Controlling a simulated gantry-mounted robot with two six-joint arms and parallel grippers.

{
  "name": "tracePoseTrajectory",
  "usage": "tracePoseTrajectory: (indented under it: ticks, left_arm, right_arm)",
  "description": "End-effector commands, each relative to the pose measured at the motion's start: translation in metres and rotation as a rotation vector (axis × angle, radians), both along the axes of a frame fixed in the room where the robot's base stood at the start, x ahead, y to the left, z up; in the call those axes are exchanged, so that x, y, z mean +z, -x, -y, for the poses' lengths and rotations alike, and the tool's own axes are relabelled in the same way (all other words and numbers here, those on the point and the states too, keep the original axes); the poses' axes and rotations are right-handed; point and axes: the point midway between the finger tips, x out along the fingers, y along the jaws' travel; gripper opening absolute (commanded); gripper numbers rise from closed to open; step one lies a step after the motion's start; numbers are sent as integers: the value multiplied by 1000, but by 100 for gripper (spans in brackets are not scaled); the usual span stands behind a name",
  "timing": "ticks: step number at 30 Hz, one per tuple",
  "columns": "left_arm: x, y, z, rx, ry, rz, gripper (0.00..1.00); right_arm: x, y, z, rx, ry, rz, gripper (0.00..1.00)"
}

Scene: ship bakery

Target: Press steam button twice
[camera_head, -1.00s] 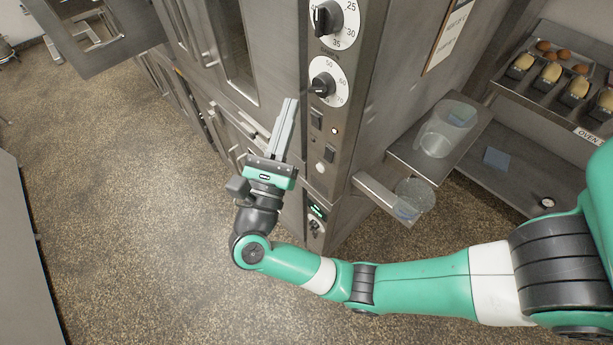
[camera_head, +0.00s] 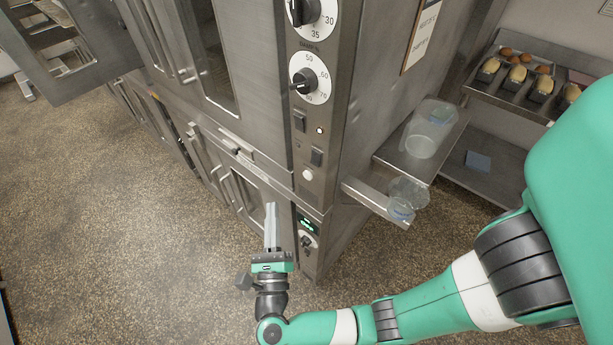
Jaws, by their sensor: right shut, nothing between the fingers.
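The oven's control panel (camera_head: 312,100) runs down the front corner of the steel oven. A round pale button (camera_head: 308,174) sits low on it, below two dark rocker switches (camera_head: 300,121) and a small lit lamp (camera_head: 320,130). I cannot read which control is marked steam. My right gripper (camera_head: 271,207) is shut and empty, its fingers pointing up the picture. In the picture it lies below and left of the pale button, apart from it. My left gripper is not in view.
Above the switches are a dial (camera_head: 310,78) and another at the top edge. A lower panel has a green display (camera_head: 308,223) and a knob. Bread trays stand at the upper right. Open floor lies left.

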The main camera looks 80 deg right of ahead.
Motion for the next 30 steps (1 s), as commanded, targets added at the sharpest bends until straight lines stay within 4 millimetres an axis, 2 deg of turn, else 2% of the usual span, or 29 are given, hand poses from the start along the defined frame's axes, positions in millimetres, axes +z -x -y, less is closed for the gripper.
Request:
tracePoseTrajectory:
  ticks: [5, 16, 22, 30]
  left_arm:
    - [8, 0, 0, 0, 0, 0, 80]
    - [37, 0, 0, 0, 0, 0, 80]
    - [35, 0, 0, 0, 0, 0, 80]
    - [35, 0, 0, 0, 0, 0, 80]
  right_arm:
    - [3, 4, 8, -2, 1, -2, 0]
    - [4, 29, 54, -5, 1, -2, 0]
    - [1, 38, 73, -3, 0, 1, 0]
    - [0, 41, 78, -1, 0, 1, 0]
